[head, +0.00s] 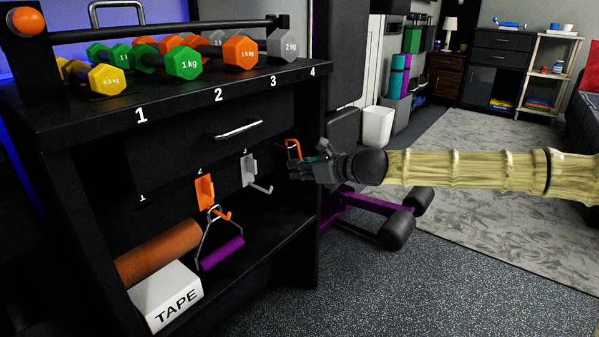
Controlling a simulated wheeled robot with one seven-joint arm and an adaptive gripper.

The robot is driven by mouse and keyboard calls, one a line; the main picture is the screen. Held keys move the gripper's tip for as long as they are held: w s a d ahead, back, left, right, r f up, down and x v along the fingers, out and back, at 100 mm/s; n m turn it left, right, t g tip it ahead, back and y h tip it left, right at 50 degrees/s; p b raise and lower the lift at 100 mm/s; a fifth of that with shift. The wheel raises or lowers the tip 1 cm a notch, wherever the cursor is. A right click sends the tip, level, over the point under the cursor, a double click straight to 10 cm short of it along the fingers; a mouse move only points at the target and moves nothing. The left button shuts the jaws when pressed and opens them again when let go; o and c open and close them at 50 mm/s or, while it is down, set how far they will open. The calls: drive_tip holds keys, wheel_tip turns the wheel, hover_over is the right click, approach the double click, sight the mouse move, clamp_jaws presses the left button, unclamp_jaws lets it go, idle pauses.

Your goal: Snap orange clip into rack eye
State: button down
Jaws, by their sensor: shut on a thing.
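My gripper (305,170) reaches in from the right and is shut on an orange clip (293,149). The clip is a small open loop that stands up just above the fingers. It is seen in front of the right end of the black rack (310,105), below the shelf edge marked 4. I cannot make out a rack eye; the gripper and clip may hide it. I cannot tell whether the clip touches the rack.
An orange hook (204,193) and a grey hook (250,173) are on the rack's back panel. A purple handle (220,253) with a metal frame is below the orange hook. A brown roller (158,252) and a white TAPE box (167,297) sit low. Several dumbbells (183,61) stand on top.

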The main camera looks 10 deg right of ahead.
drive_tip(key=shift+w+a+f+b, duration=0.1)
drive_tip(key=shift+f+b, duration=0.1)
drive_tip(key=shift+b, duration=0.3)
drive_tip(key=shift+r+t, duration=0.1)
drive_tip(key=shift+t, duration=0.2)
drive_tip(key=c, duration=1.5)
unclamp_jaws()
drive_tip(key=shift+v, duration=5.9)
drive_tip(key=shift+d, duration=0.2)
